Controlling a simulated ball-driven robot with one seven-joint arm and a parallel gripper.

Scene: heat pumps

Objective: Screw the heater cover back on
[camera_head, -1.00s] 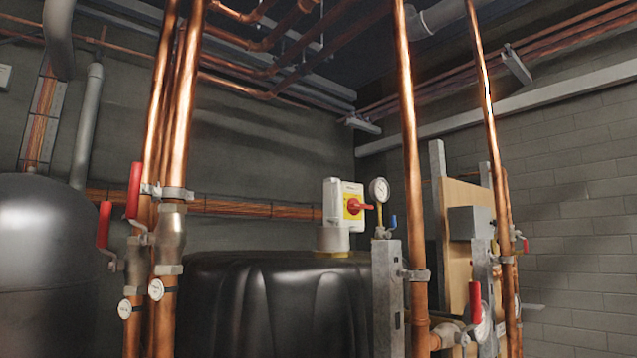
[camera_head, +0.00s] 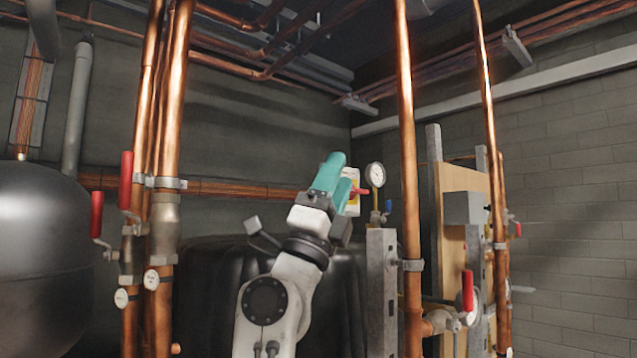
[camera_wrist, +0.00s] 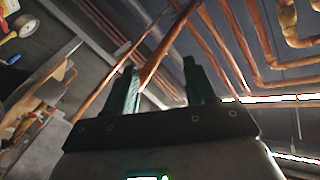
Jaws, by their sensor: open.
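My gripper (camera_head: 328,172) is raised in the middle of the head view, its teal fingers pointing up. In the wrist view my gripper (camera_wrist: 162,80) has its two fingers apart, with nothing between them but pipes and ceiling far behind. A white unit with a yellow plate (camera_head: 353,204) and a red switch stands on the black tank (camera_head: 215,275). My gripper and arm hide most of this unit. I cannot tell whether it is the heater, and no loose cover is clearly seen. No contact between gripper and unit can be made out.
A pressure gauge (camera_head: 375,175) on a grey post (camera_head: 381,285) stands just right of my gripper. Copper pipes (camera_head: 408,160) rise in front on the right and also on the left (camera_head: 172,110). Red-handled valves (camera_head: 126,180) stick out at the left.

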